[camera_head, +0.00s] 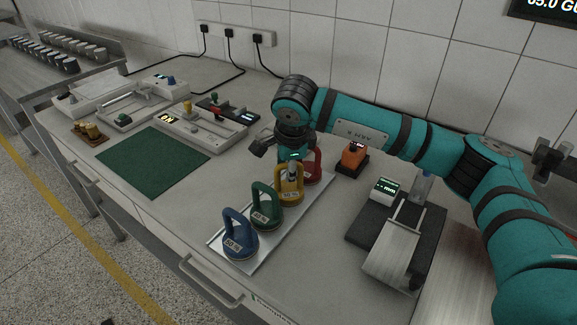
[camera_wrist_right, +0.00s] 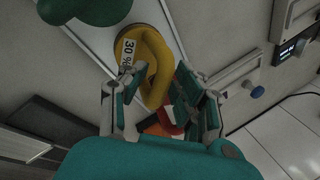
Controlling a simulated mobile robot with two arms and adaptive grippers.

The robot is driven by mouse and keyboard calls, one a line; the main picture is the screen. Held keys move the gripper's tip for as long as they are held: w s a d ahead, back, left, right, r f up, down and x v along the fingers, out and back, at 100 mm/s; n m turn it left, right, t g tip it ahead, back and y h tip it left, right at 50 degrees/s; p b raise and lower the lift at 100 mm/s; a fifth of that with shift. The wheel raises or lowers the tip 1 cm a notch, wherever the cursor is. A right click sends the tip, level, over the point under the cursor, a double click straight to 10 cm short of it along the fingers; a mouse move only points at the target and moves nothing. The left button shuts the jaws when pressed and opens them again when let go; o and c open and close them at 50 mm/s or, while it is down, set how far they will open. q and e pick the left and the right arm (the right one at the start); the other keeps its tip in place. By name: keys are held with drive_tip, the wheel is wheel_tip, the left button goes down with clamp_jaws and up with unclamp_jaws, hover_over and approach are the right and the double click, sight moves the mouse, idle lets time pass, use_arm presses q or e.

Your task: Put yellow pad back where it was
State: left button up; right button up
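The yellow pad (camera_head: 289,190) is a round suction pad with a loop handle, standing on the metal tray (camera_head: 303,217) between the green pad (camera_head: 265,212) and the red pad (camera_head: 313,165). My right gripper (camera_head: 292,163) is just above it, pointing down. In the right wrist view the yellow pad (camera_wrist_right: 152,62), with a "30 %" label, lies ahead of and partly between the spread fingers of my right gripper (camera_wrist_right: 158,95). The fingers look apart from its handle. My arm partly hides the red pad. My left gripper is not in view.
A blue pad (camera_head: 239,232) stands at the tray's near end. A green mat (camera_head: 152,161) lies left. Instruments (camera_head: 208,130) stand behind it. An orange device (camera_head: 353,157) and a dark board with a roller (camera_head: 392,250) are on the right. Bare table lies between mat and tray.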

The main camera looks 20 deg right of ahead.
drive_tip(key=shift+r, duration=0.45)
drive_tip(key=v, duration=1.1)
drive_tip(key=shift+s+r+b, duration=0.15)
drive_tip(key=shift+r+b, duration=0.05)
drive_tip(key=shift+b, duration=0.1)
